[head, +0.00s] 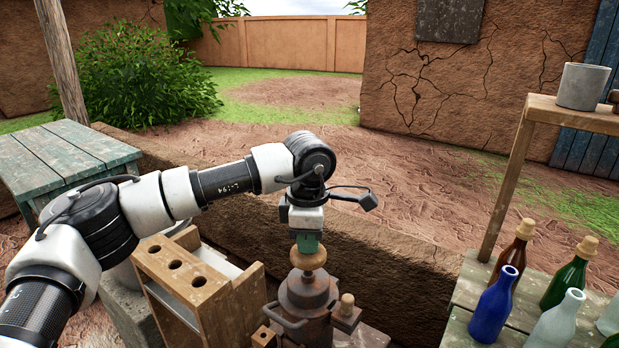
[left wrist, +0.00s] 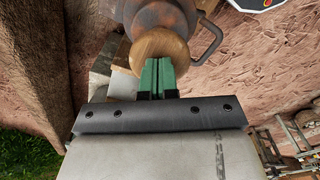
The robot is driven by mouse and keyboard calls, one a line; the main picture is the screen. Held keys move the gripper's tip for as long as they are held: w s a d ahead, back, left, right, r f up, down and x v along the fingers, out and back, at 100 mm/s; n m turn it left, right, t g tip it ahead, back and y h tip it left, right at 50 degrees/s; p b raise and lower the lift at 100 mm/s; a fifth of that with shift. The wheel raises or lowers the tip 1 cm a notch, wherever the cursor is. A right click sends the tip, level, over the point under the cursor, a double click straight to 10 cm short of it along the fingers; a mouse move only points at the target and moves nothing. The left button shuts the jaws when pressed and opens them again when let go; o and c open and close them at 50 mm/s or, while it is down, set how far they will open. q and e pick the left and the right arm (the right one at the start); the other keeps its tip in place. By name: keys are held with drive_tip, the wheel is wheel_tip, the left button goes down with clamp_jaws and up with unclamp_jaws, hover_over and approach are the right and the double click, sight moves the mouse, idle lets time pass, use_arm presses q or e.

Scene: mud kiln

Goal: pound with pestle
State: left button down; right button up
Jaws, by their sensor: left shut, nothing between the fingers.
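My left gripper (head: 308,243) points straight down with its green fingers shut and empty. The fingertips are at the round wooden knob (head: 308,258) on top of a brown metal pot (head: 304,298) with a side handle. In the left wrist view the shut green fingers (left wrist: 157,76) overlap the wooden knob (left wrist: 160,46); I cannot tell whether they touch it. No pestle can be named for certain. A grey cup (head: 582,86) stands on the high shelf at the right, with a small brown wooden thing (head: 613,98) beside it, cut off by the frame edge. My right gripper is not in view.
A wooden rack with holes (head: 190,272) stands left of the pot. Several bottles, one of them blue (head: 495,304), stand on the green bench at the right. A low mud wall (head: 400,270) runs behind the pot. A weathered table (head: 70,155) is at the left.

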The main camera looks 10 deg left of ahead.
use_arm(q)
wheel_tip(320, 180, up, 20)
drive_tip(key=p, duration=1.2)
drive_tip(key=shift+f+p, duration=0.15)
drive_tip(key=shift+p, duration=0.25)
wheel_tip(320, 180, down, 21)
drive_tip(key=b, duration=1.4)
drive_tip(key=shift+r, duration=0.2)
wheel_tip(320, 180, up, 21)
drive_tip(key=p, duration=1.3)
drive_tip(key=shift+f+p, duration=0.2)
drive_tip(key=shift+p, duration=0.1)
wheel_tip(320, 180, up, 5)
drive_tip(key=p, duration=0.3)
drive_tip(key=shift+p, duration=0.3)
